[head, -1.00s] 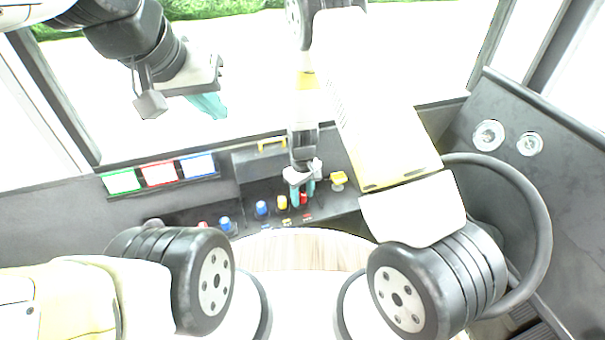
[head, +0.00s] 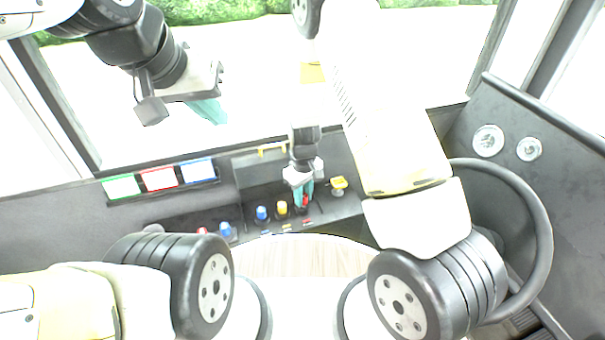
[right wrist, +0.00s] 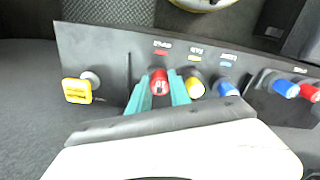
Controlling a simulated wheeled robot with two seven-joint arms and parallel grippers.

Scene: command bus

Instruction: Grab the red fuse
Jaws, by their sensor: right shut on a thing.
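The red fuse (right wrist: 159,82) stands in the dark panel, between the two teal fingers of my right gripper (right wrist: 160,95) in the right wrist view. The fingers are shut on it. In the head view my right gripper (head: 303,194) reaches down to the panel, and the fuse is mostly hidden by its fingers. A yellow fuse (right wrist: 194,87) and a blue fuse (right wrist: 228,88) stand beside it. My left gripper (head: 205,108) hangs at the upper left in front of the windshield, far from the panel; its finger gap is not clear.
A yellow knob (head: 338,184) is right of the gripper. Another blue fuse (right wrist: 286,88) and red fuse (right wrist: 311,93) sit further along the panel. Green, red and blue framed labels (head: 160,176) are on the dashboard. The steering wheel (head: 540,225) is at the right.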

